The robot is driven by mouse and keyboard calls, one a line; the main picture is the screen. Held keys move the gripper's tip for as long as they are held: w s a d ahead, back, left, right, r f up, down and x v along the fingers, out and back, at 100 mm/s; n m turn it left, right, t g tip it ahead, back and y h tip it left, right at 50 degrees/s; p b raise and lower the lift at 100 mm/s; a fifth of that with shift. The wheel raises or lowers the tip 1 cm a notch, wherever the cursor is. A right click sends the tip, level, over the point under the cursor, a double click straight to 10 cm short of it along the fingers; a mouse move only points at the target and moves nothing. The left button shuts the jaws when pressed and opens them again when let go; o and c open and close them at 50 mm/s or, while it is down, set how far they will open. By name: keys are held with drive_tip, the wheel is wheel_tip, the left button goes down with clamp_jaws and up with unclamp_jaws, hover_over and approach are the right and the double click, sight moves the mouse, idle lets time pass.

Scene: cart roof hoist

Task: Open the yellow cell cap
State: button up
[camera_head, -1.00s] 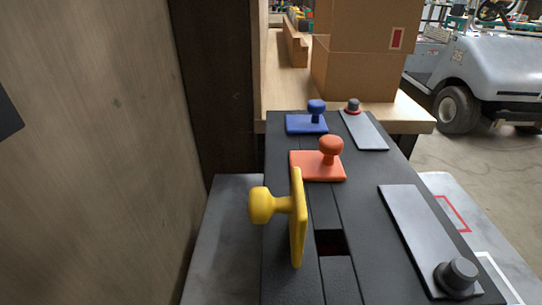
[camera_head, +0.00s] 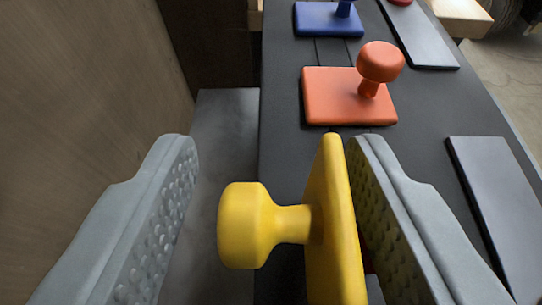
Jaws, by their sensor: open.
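The yellow cell cap (camera_head: 335,225) stands up on its edge on the dark box, with its round yellow knob (camera_head: 243,226) pointing left. My gripper (camera_head: 265,165) is open, with one finger on each side of the cap and knob. The left finger is apart from the knob. The right finger is close behind the cap's plate; I cannot tell whether they touch. The opening under the cap is mostly hidden by the cap and the right finger.
An orange cap (camera_head: 345,95) and a blue cap (camera_head: 328,19) lie flat on the dark box top (camera_head: 440,110) beyond. Grey metal plates (camera_head: 498,205) lie along its right side. A wooden wall (camera_head: 80,90) stands close on the left.

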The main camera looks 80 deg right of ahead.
drive_tip(key=c, duration=0.8)
drive_tip(key=shift+w+a+f+n+g+h, duration=0.15)
drive_tip(key=shift+w+f+n+g, duration=0.1)
drive_tip(key=shift+w+n+g, duration=0.3)
drive_tip(key=shift+w+a+f+n+g+h, duration=0.15)
drive_tip(key=shift+w+f+n+g, duration=0.15)
drive_tip(key=shift+n, duration=0.45)
drive_tip(key=shift+d, duration=0.1)
drive_tip(key=o, duration=0.8)
drive_tip(key=v, duration=1.2)
